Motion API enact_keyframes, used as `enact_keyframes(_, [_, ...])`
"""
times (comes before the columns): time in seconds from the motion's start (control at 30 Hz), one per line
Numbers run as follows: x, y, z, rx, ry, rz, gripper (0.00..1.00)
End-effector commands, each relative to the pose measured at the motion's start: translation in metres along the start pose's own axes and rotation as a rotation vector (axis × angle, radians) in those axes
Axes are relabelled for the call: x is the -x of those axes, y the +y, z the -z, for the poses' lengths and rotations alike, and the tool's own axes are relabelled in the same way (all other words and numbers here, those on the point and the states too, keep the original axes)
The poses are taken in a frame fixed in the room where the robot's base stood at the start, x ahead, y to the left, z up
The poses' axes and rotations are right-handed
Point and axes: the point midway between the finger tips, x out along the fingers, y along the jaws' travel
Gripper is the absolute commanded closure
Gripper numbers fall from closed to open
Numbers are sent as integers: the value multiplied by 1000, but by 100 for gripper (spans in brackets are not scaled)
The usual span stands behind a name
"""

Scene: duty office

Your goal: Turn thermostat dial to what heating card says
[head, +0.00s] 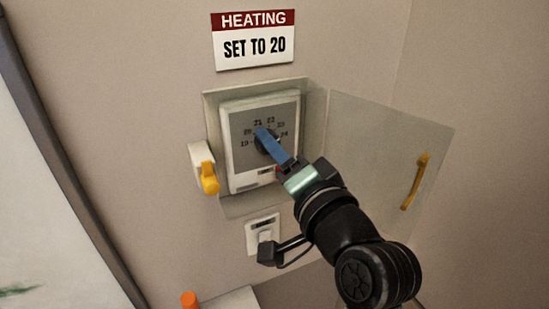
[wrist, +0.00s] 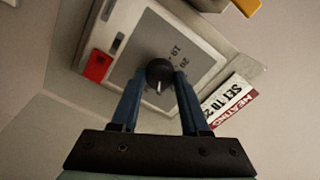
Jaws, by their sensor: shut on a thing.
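The heating card (head: 254,40) on the wall reads "HEATING, SET TO 20"; it also shows upside down in the wrist view (wrist: 232,98). Below it is the white thermostat (head: 238,178) with a grey face and numbers from 19 to 24 around its dial. My gripper (head: 262,136) has its blue fingers at the dial. In the wrist view the fingers are shut on the black dial (wrist: 158,70), one on each side. A white mark on the dial points down between the fingers, away from the printed 19 and 20. The number it points at is hidden.
A clear cover (head: 375,150) with a yellow handle (head: 415,181) stands swung open to the right. A white fitting with a yellow part (head: 209,178) is left of the thermostat. An orange-topped object (head: 189,299) is lower left.

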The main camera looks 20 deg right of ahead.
Motion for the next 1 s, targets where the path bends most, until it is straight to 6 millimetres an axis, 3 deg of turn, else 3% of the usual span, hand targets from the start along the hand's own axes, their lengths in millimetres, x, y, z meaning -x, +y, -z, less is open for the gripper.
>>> enact_keyframes(1.0, [0, 3, -1, 967, 1, -1, 100])
